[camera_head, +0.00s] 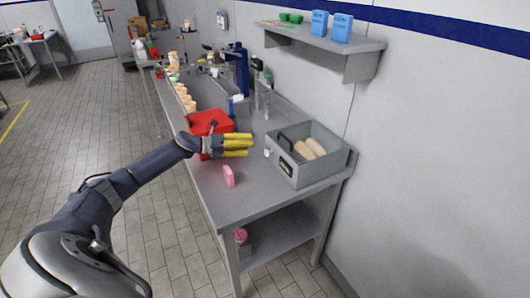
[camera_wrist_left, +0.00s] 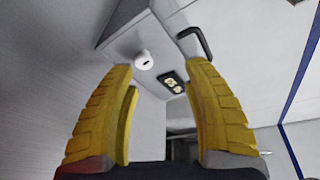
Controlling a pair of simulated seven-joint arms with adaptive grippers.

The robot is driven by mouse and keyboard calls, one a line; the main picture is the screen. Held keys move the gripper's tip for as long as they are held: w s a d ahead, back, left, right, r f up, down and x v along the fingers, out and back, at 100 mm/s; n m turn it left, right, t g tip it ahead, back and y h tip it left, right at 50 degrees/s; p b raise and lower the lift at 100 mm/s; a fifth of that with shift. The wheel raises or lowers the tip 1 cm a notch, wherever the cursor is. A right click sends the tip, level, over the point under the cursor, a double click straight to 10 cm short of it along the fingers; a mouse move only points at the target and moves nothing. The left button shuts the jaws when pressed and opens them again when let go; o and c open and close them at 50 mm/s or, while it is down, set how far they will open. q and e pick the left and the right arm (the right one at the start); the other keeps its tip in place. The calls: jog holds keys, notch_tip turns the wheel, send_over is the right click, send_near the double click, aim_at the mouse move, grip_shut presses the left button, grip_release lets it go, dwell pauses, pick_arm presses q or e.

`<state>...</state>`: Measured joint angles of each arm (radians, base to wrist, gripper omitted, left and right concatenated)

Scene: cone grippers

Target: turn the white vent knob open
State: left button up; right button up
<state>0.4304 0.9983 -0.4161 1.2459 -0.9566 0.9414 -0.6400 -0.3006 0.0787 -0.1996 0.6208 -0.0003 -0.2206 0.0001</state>
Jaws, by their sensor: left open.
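The white vent knob (camera_head: 268,153) sits on the front face of a grey box (camera_head: 310,181) at the right end of the metal table. In the left wrist view the knob (camera_wrist_left: 144,60) shows ahead of the fingers, nearer the left finger, beside a dark panel (camera_wrist_left: 173,81) with two round pale marks. My left gripper (camera_head: 250,145) has yellow fingers that point right toward the knob. It is open and empty, with a gap between it and the knob. My right gripper is in neither view.
A black handle (camera_head: 285,143) stands out from the box, which holds tan rolls (camera_head: 310,148). A red case (camera_head: 211,122) lies behind my gripper. A pink item (camera_head: 229,176) stands on the table in front. A shelf (camera_head: 325,41) hangs above.

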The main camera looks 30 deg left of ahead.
aim_at(269, 152)
pick_arm(q)
jog(key=shift+s+a+r+m+y, duration=0.25)
jog(key=shift+s+a+m+y, duration=0.35)
jog(key=shift+s+m, duration=0.95)
jog(key=shift+s+a+r+m+y, duration=0.3)
jog(key=shift+s+m+y, duration=0.55)
jog(key=shift+s+m, duration=0.75)
jog(key=shift+s+a+r+m+y, duration=0.35)
jog(key=shift+s+m+y, duration=0.4)
jog(key=shift+s+m, duration=0.8)
jog(key=shift+m, duration=0.3)
jog(key=shift+r+x, duration=0.2)
jog(key=shift+x, duration=8.75)
jog(key=shift+w+a, duration=0.15)
jog(key=shift+c, duration=0.3)
grip_shut()
